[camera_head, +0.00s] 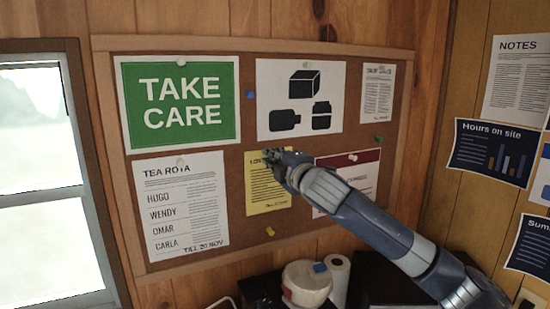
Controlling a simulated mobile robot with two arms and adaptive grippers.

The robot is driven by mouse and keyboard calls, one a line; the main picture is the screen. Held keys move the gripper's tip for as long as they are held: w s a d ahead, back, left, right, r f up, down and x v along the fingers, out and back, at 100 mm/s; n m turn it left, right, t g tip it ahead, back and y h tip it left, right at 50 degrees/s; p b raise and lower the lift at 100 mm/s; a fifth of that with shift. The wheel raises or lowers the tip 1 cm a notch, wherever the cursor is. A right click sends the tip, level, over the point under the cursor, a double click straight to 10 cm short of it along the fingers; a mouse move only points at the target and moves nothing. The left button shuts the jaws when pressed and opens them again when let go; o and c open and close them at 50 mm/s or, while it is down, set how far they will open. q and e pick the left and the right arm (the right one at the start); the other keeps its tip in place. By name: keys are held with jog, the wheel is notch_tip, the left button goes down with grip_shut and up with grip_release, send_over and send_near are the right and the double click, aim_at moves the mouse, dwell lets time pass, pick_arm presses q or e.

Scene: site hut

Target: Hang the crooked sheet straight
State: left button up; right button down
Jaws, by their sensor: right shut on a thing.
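A yellow sheet (262,196) with printed lines hangs low in the middle of the cork board (238,238). Its edges look roughly in line with the neighbouring sheets. My right gripper (272,156) is shut at the sheet's top edge and covers its upper right part. The fingers hide whether a pin is there. My right arm reaches in from the lower right and covers part of a maroon-topped sheet (365,168). My left gripper is not in view.
A green TAKE CARE sheet (180,128), a pictogram sheet (335,80), a small notice (377,95) and a TEA ROTA sheet (205,205) surround it. Loose pins, blue (250,95), green (378,139) and yellow (270,231), sit in the cork. Rolls (305,285) stand below.

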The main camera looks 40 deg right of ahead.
jog(key=shift+w+d+p, duration=0.15)
jog(key=shift+w+p, duration=0.2)
jog(key=shift+p, duration=0.2)
dwell(0.9)
dwell(1.2)
jog(key=c, duration=1.6)
grip_release()
jog(key=v, duration=1.2)
